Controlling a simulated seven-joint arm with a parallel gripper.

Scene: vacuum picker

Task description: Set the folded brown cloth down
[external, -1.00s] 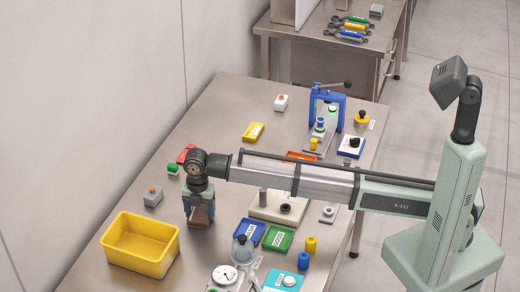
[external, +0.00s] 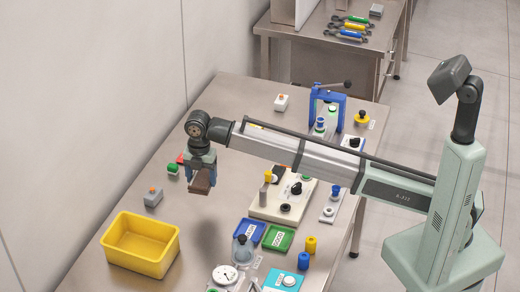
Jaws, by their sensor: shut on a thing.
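The folded brown cloth (external: 201,183) shows in the external view between the fingers of my gripper (external: 200,180). My gripper points down and is shut on the cloth. It holds the cloth above the steel table (external: 205,255), to the right of and beyond the yellow bin (external: 139,268). The cloth looks slightly tilted, and the fingers hide part of it.
Blue (external: 250,231) and green (external: 279,237) trays and a beige plate (external: 272,212) lie to the right. The table between bin and blue tray is clear.

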